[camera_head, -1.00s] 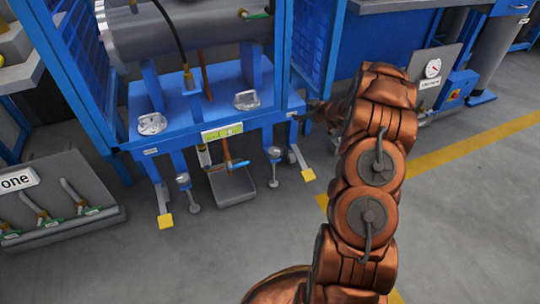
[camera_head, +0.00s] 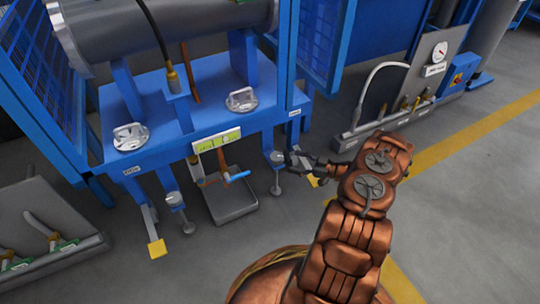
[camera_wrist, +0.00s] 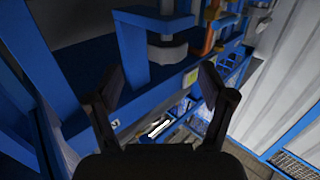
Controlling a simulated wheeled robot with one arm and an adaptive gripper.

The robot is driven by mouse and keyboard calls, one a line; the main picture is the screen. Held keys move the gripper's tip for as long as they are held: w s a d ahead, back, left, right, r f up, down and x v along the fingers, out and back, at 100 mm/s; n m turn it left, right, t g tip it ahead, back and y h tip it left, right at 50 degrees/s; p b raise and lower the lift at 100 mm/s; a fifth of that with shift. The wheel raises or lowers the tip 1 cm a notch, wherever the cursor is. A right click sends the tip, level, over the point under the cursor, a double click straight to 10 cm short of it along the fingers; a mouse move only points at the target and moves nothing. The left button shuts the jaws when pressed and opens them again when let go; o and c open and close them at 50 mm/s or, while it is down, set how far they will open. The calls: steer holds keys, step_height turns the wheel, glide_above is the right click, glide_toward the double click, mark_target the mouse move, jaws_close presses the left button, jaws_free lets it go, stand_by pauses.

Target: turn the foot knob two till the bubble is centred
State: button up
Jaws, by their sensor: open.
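Two foot knobs hang under the front edge of the blue frame (camera_head: 190,125): a left one (camera_head: 172,200) and a right one (camera_head: 277,158). Their numbers are not readable. The yellow-green level vial (camera_head: 217,140) sits on the front edge between them; its bubble is too small to place. My gripper (camera_head: 291,159) is just right of the right knob at about its height. In the wrist view my gripper (camera_wrist: 158,82) is open and empty. A grey round knob on a stem (camera_wrist: 167,50) lies ahead between its fingers, apparently not gripped.
A grey tray (camera_head: 232,207) with a blue-handled valve (camera_head: 238,176) stands below the vial. Yellow-tipped legs (camera_head: 157,248) stick out near the floor. A hose panel (camera_head: 375,125) stands at the right. The floor in front is open.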

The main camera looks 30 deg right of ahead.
mark_target(276, 159)
steer(key=shift+y, duration=0.4)
steer(key=b+x, duration=0.1)
steer(key=x, duration=0.1)
steer(key=b+x, duration=0.1)
steer(key=x, duration=0.3)
steer(key=shift+a+f+b, duration=0.4)
steer(key=shift+a, duration=0.1)
steer(key=shift+w+a+r, duration=0.1)
steer(key=shift+w+a, duration=0.25)
steer(key=shift+w, duration=0.15)
steer(key=shift+c, duration=0.3)
steer(key=c, duration=1.1)
steer(key=shift+a+r+m+t+h+p, duration=0.15)
steer(key=shift+m+t+h+p, duration=0.2)
steer(key=shift+p, duration=0.3)
